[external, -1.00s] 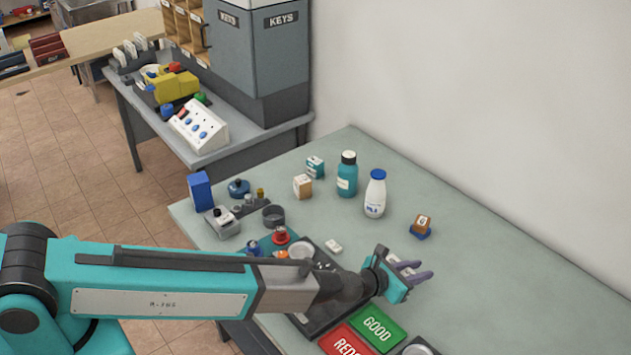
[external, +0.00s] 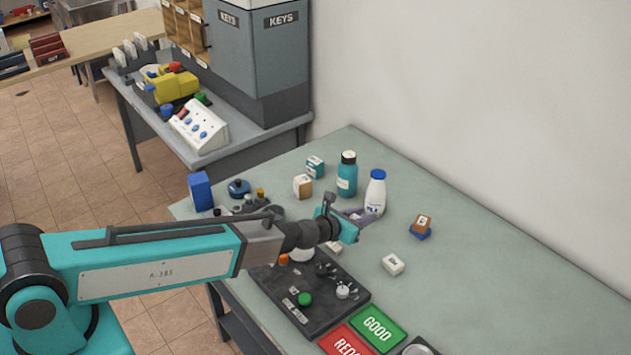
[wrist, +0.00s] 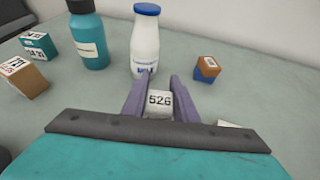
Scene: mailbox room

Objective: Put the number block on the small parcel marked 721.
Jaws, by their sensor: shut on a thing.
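My gripper (wrist: 160,90) is shut on a white number block (wrist: 159,103) marked 526, between its purple fingers. In the external view the gripper (external: 362,215) is just in front of the white bottle, and the held block is hidden there. A tan parcel (external: 302,185) and a teal parcel (external: 315,166) stand at the back left. They also show at the left of the wrist view. A small brown-and-blue parcel (external: 421,226) stands to the right of the gripper.
A white bottle (external: 375,190) with a blue cap stands close ahead of the fingertips, beside a teal bottle (external: 347,174). Another white block (external: 393,264) lies on the table. A black control panel (external: 310,310) and green GOOD sign (external: 377,329) are nearer. The right table area is clear.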

